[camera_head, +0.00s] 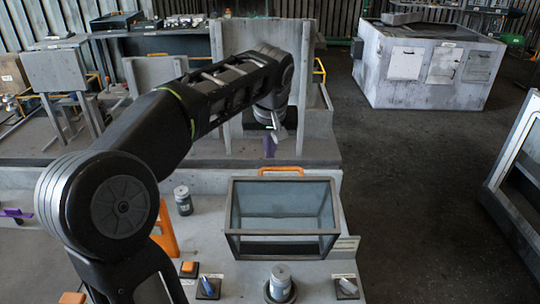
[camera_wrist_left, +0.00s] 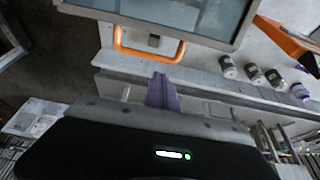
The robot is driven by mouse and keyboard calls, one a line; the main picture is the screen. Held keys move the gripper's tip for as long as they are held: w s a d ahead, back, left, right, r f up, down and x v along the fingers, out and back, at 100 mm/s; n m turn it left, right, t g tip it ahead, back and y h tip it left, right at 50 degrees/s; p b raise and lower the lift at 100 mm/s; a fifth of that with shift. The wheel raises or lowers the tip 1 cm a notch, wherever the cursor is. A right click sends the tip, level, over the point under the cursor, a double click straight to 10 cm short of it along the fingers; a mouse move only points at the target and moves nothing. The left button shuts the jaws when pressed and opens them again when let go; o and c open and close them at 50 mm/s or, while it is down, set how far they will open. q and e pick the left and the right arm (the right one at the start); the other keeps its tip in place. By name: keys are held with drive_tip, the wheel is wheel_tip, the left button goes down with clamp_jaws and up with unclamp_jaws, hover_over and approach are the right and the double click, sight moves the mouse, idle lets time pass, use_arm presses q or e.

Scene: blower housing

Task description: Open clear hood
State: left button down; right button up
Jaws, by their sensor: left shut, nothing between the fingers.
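The clear hood (camera_head: 283,236) is a dark-framed box with see-through panels, sitting on the grey bench. An orange handle (camera_head: 281,169) stands at its far edge. My left arm reaches over the bench, and my left gripper (camera_head: 269,147) is beyond the handle, with its purple fingers pointing down. In the left wrist view the hood (camera_wrist_left: 205,12) is at the top, with the orange handle (camera_wrist_left: 146,50) below it. The fingers (camera_wrist_left: 163,92) are together and empty, apart from the handle. My right gripper is in neither view.
A grey canister (camera_head: 183,200) stands left of the hood and another (camera_head: 280,282) in front. Switches (camera_head: 208,287) line the front of the bench. An upright grey structure (camera_head: 315,95) is behind my gripper. Open floor lies right of the bench.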

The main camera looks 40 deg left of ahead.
use_arm(q)
drive_tip(key=v, duration=0.4)
drive_tip(key=shift+r, duration=0.1)
drive_tip(key=shift+d, duration=0.1)
idle(0.4)
